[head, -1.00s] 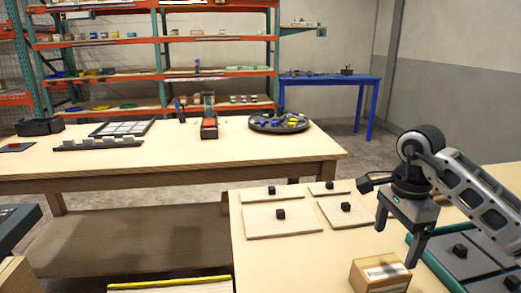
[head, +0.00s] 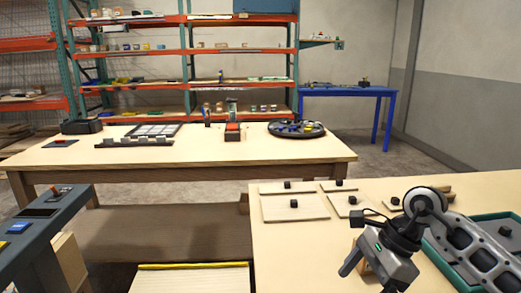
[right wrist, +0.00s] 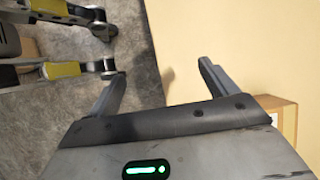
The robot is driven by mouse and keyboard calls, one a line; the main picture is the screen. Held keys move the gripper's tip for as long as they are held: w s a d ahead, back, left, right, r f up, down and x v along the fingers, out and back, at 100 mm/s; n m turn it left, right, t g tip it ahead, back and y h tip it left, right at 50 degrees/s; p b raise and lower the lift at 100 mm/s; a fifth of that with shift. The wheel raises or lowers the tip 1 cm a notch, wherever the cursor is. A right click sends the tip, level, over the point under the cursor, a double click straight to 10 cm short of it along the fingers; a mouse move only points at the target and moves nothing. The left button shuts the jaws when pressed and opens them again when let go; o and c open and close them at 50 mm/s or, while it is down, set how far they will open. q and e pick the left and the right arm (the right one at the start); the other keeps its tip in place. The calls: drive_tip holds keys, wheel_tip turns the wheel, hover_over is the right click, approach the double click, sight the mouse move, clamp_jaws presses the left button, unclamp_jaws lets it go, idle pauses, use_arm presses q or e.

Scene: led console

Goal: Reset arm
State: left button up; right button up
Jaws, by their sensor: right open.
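My right gripper (head: 362,265) is open and empty above the near table's front part, angled down and to the left in the head view. The right wrist view also shows its two fingers (right wrist: 160,75) spread apart, with nothing between them; one lies over the floor and the other over the table top. A small wooden box (right wrist: 283,118) sits on the table beside the gripper, mostly hidden behind it in the head view. My left gripper is not seen in the head view.
A dark console (head: 45,222) with a red-topped control and a blue button stands at the left. Wooden plates with black knobs (head: 295,208) and a green-rimmed tray (head: 440,252) are on the near table (head: 300,270). A long table (head: 70,158) stands behind.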

drive_tip(key=s+a+r+m+t+y, duration=0.2)
drive_tip(key=s+a+m+t+y, duration=0.1)
drive_tip(key=a+m+y, duration=0.45)
drive_tip(key=s+a+r+m+t+y, duration=0.2)
drive_tip(key=s+a+m+t+y, duration=0.1)
drive_tip(key=a+m+y, duration=0.45)
drive_tip(key=d+f+m+t+h, duration=0.45)
drive_tip(key=m+t+h, duration=0.2)
drive_tip(key=m, duration=0.75)
drive_tip(key=d+f+m+t+h, duration=0.45)
drive_tip(key=m+h, duration=0.25)
drive_tip(key=m, duration=0.6)
drive_tip(key=s+d+f+m+g+h, duration=0.2)
drive_tip(key=s+f+m+g, duration=0.4)
drive_tip(key=s+f+m, duration=0.4)
wheel_tip(320, 180, down, 4)
drive_tip(key=shift+r+h, duration=0.25)
drive_tip(key=shift+h, duration=0.6)
drive_tip(key=shift+s, duration=0.1)
